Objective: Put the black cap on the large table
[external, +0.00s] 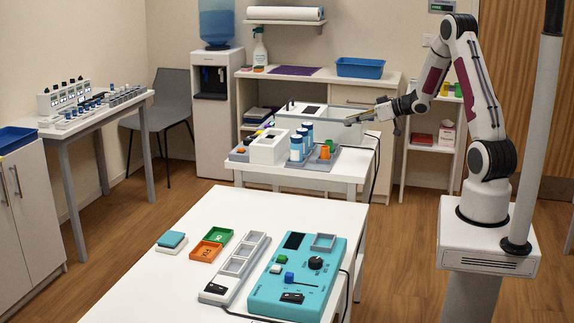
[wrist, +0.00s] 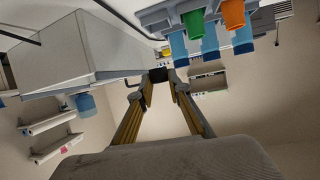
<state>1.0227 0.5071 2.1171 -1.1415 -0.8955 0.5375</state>
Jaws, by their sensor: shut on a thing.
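My gripper (external: 360,117) reaches left above the back right of the small white table, over a grey-white box (external: 322,118). In the wrist view, my gripper's two yellowish fingers (wrist: 159,85) close on the black cap (wrist: 158,74) at their tips. The cap is small and hard to make out in the external view. A large white table (external: 130,290) stands in the foreground, well away from my gripper; it looks like the large table of the task.
The large table holds a teal control panel (external: 268,296), a grey tray (external: 236,268), green and orange bins and a teal-topped block (external: 172,239). Its front left is bare. Blue-capped bottles and cups stand in a grey rack (external: 322,162) on the small table.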

